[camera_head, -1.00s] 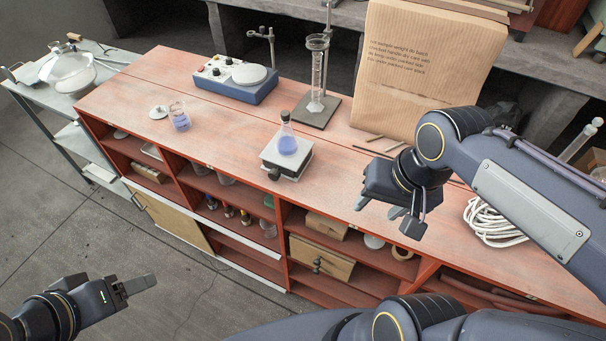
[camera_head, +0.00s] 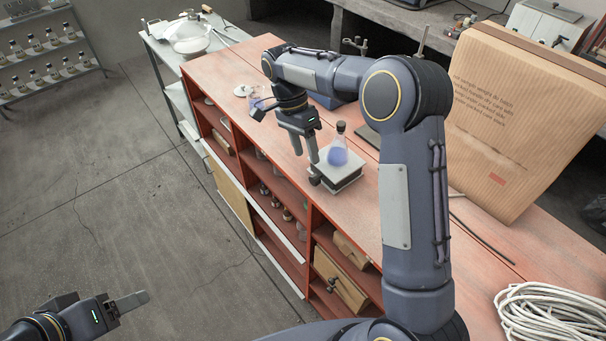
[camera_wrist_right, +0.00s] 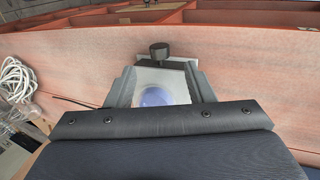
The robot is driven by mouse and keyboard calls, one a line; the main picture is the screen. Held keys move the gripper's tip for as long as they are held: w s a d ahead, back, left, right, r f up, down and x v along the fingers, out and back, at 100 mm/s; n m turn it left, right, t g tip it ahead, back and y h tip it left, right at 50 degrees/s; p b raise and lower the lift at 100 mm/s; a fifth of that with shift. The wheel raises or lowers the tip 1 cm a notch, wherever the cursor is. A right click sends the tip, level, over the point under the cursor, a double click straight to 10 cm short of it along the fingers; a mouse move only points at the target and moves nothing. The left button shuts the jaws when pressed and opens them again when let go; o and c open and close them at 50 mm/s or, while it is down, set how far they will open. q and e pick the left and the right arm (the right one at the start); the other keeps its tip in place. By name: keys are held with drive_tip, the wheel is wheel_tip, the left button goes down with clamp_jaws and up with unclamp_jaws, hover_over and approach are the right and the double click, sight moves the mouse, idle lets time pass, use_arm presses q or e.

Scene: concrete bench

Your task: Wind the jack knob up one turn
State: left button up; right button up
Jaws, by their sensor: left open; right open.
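The lab jack (camera_head: 347,184) is a small block with a pale top plate, near the bench's front edge. A flask of blue-violet liquid (camera_head: 338,157) stands on it. Its dark jack knob (camera_head: 315,181) faces the front. My right gripper (camera_head: 306,157) is open and empty, pointing down just above and beside the knob, apart from it as far as I can tell. In the right wrist view the knob (camera_wrist_right: 159,50) shows beyond the fingertips, roughly centred between the two fingers, with the flask (camera_wrist_right: 157,97) nearer. My left gripper (camera_head: 132,302) is open and empty over the floor.
A glass beaker (camera_head: 256,97) stands left of my right arm. A brown paper sack (camera_head: 510,120) and coiled white rope (camera_head: 550,315) are on the right. My right forearm hides part of the blue-based device (camera_head: 328,101). Bench shelves lie below the front edge.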

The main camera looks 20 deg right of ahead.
sight(315, 178)
drive_tip(key=x, duration=0.7)
drive_tip(key=shift+s+d+f+p, duration=0.1)
drive_tip(key=shift+f+p, duration=0.15)
drive_tip(key=shift+p, duration=0.05)
drive_tip(key=c, duration=1)
drive_tip(key=shift+f+t+b, duration=0.1)
drive_tip(key=shift+t+b, duration=0.2)
drive_tip(key=shift+b, duration=0.3)
drive_tip(key=t+y+b, duration=0.1)
drive_tip(key=t+b, duration=0.1)
drive_tip(key=b, duration=0.3)
drive_tip(key=s+t+y+b, duration=0.1)
drive_tip(key=t+b, duration=0.2)
drive_tip(key=b, duration=0.2)
drive_tip(key=shift+d+t, duration=0.2)
drive_tip(key=shift+t, duration=0.1)
drive_tip(key=shift+t+b, duration=0.3)
drive_tip(key=shift+b, duration=0.05)
drive_tip(key=o, duration=1)
